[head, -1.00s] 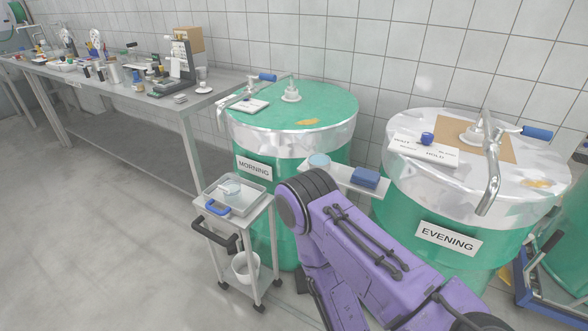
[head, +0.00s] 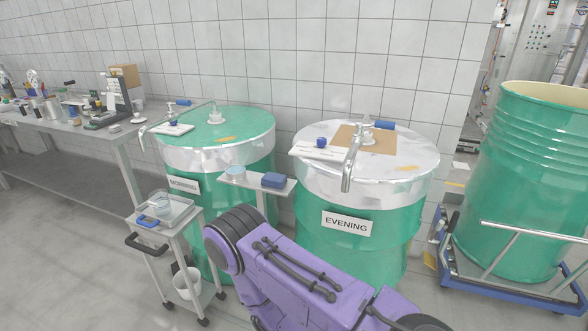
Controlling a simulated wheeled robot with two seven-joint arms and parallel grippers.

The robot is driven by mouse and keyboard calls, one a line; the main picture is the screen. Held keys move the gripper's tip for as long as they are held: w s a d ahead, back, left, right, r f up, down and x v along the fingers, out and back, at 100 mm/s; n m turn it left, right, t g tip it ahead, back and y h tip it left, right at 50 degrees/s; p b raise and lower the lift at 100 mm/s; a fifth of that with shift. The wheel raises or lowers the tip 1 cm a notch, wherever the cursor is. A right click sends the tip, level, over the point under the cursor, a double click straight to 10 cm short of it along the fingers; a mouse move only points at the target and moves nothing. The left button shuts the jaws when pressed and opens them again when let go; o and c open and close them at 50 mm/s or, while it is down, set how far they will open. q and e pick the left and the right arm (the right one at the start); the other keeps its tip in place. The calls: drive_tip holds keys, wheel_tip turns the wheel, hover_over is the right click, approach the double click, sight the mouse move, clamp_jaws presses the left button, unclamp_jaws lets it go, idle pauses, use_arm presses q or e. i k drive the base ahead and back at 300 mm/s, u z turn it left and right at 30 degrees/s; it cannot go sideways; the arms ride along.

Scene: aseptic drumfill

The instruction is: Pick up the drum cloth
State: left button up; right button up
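I cannot tell for sure which thing is the drum cloth. A folded blue pad (head: 273,180) lies on a small shelf (head: 240,183) between the two drums, beside a round light-blue dish (head: 236,172). A flat tan square (head: 368,140) lies on the lid of the EVENING drum (head: 347,250), partly under the tap fitting. The MORNING drum (head: 220,158) stands to its left with a green top. One of my purple arms crosses the bottom middle, in front of the drums. Neither gripper shows in the head view.
A wheeled trolley (head: 166,235) with a tray and a white bucket (head: 188,283) stands at left front. A bench (head: 115,140) with bottles and tools runs along the left wall. A large open green drum (head: 530,180) sits on a blue-framed dolly (head: 500,293) at right.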

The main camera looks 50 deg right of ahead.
sight(274, 180)
drive_tip(key=z, duration=1.3)
